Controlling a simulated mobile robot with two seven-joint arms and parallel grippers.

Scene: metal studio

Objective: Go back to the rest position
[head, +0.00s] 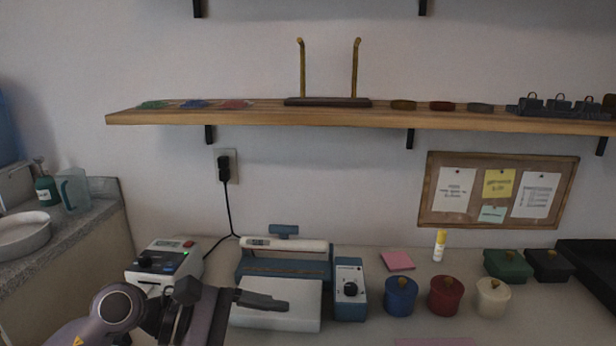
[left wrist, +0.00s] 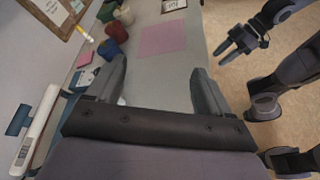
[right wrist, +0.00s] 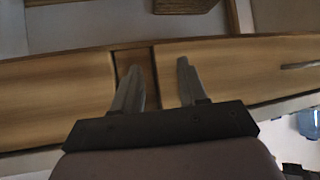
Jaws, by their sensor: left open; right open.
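My left gripper (head: 262,301) shows in the head view at the lower left, in front of the blue and white sealing device. In the left wrist view its two fingers (left wrist: 158,88) stand wide apart with nothing between them. My right gripper (right wrist: 161,82) shows in the right wrist view, its fingers apart and empty. Behind them is a long wooden surface; I cannot tell how far away it is. The right gripper is not in the head view. In the left wrist view an open dark gripper (left wrist: 237,45), part of my right arm, is over the floor beside the counter.
The counter holds a blue and white sealer (head: 285,262), a label printer (head: 165,264), a blue control box (head: 350,290), blue (head: 400,296), red (head: 446,295) and white (head: 493,297) pots, and a glue stick (head: 439,246). A wooden shelf (head: 250,115) runs above. Open floor (left wrist: 225,100) lies beside the counter.

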